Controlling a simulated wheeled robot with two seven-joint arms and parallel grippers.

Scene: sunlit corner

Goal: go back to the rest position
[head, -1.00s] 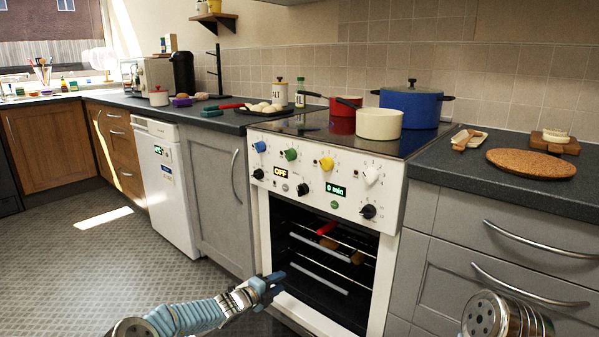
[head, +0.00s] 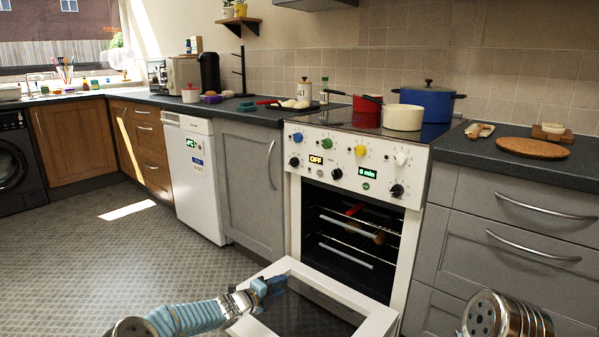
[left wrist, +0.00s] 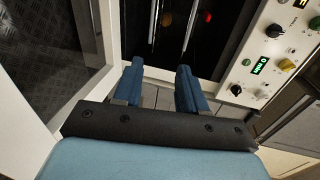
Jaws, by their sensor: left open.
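My left gripper (head: 268,288) is low in front of the oven, over the lowered oven door (head: 374,328). In the left wrist view its two blue fingers (left wrist: 158,88) stand apart with nothing between them. The oven (head: 352,240) is open, and its display reads 0 min. On a rack inside lie a red item (head: 355,209) and a brownish one (head: 379,238); I cannot tell what they are. Of my right arm only a metal link (head: 506,318) shows at the bottom right; its gripper is out of view.
On the hob stand a blue pot (head: 427,103), a cream pan (head: 402,117) and a red pot (head: 366,104). A cork mat (head: 532,148) lies on the right counter. A white appliance (head: 193,180) stands left of the grey cupboard. The floor (head: 100,260) at left is clear.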

